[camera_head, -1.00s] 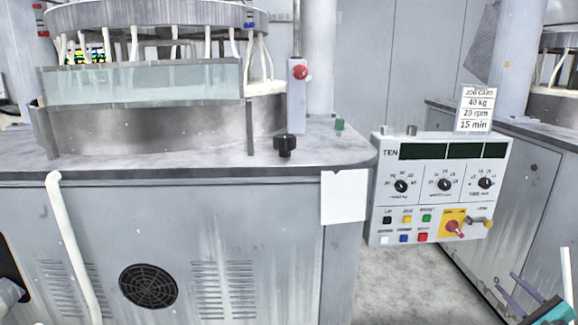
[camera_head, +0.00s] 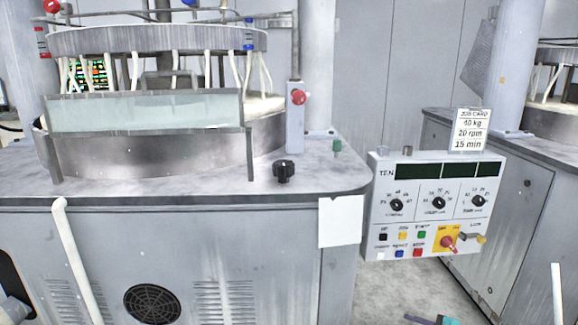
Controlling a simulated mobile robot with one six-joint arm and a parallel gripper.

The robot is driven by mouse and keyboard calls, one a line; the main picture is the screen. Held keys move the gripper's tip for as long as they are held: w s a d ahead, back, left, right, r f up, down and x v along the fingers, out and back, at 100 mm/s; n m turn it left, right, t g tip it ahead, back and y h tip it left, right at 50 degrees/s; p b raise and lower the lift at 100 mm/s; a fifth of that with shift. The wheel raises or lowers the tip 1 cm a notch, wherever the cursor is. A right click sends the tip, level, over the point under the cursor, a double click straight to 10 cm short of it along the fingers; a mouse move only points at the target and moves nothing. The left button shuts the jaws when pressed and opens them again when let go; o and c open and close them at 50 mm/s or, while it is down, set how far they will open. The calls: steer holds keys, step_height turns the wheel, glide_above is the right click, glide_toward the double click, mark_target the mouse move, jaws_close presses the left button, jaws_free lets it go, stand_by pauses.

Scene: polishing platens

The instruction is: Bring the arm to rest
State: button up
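My gripper (camera_head: 432,319) shows only in part at the bottom edge, right of the middle, as a teal and dark tip with a purple piece. Most of it and the rest of my arm are cut off by the frame. I cannot tell if its fingers are open or shut. It is below the control panel (camera_head: 384,220), seen against the grey floor, and looks apart from the panel. Nothing can be seen held in it.
A polishing machine (camera_head: 262,240) fills the left, with a black knob (camera_head: 284,171) and a red button (camera_head: 298,97) on top. A job card (camera_head: 469,130) stands on the panel. Another cabinet (camera_head: 500,190) stands at the right. Bare floor (camera_head: 390,285) lies between.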

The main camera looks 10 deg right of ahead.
steer(key=s+a+f+n+g+p, duration=0.3)
steer(key=a, duration=0.5)
steer(key=s+a+f+n+g+y+p, duration=0.1)
steer(key=s+a+f+n+g+p, duration=0.25)
steer(key=a, duration=0.55)
steer(key=s+a+f+n+g+p, duration=0.3)
steer(key=a, duration=0.5)
steer(key=s+a+n+g+h+p, duration=0.3)
steer(key=s+n+p, duration=0.1)
steer(key=s, duration=0.6)
steer(key=s+a+f+n+g+h+p, duration=0.1)
steer(key=s+a+n+g+h+p, duration=0.2)
steer(key=s+n, duration=0.4)
steer(key=s+g+p, duration=0.1)
steer(key=s+p, duration=0.1)
steer(key=s, duration=0.2)
steer(key=shift+g, duration=0.25)
